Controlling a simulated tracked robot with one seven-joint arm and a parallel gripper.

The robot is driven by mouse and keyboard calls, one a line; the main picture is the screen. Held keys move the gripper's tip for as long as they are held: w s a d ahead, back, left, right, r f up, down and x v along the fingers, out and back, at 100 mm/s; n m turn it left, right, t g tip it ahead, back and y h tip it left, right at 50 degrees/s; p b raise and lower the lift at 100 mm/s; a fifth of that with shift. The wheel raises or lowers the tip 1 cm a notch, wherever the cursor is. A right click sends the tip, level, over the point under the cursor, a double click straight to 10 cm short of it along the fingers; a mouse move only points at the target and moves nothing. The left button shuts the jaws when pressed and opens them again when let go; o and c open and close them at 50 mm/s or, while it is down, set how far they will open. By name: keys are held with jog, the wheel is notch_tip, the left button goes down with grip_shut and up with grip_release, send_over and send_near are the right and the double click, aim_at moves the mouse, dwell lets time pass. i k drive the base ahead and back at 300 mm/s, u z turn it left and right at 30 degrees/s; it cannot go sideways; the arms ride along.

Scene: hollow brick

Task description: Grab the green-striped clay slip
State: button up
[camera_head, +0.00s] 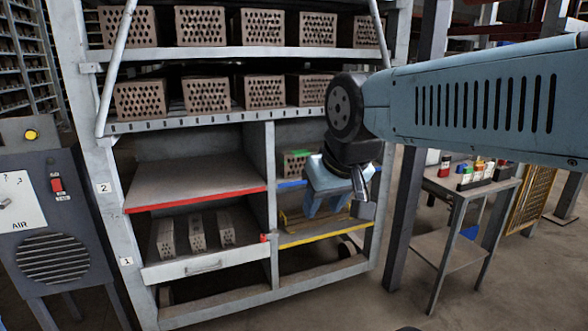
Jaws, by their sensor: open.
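Several small containers with coloured parts stand on the side table at the right. One (466,174) seems to carry green and may be the green-striped clay slip, but it is too small to tell its stripe for sure. My gripper (334,208) hangs open, fingers downward, in front of the right-hand shelf bays, left of the table and well apart from these containers. Nothing shows between its fingers.
The side table (447,188) has a dark holder and a red-and-white container (445,166). The rack (270,190) holds hollow bricks above and three narrow pieces in a drawer (205,262). A green-topped brick (297,165) sits behind my gripper. A post (404,215) stands between gripper and table.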

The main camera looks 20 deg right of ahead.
aim_at(292, 163)
jog(key=k, duration=1)
jog(key=z, duration=0.35)
jog(key=i, duration=0.4)
jog(key=z, duration=0.6)
jog(key=i, duration=2.25)
jog(key=u, duration=0.9)
jog(key=k, duration=0.9)
jog(key=u, duration=0.15)
jog(key=i, duration=0.45)
jog(key=z, duration=0.05)
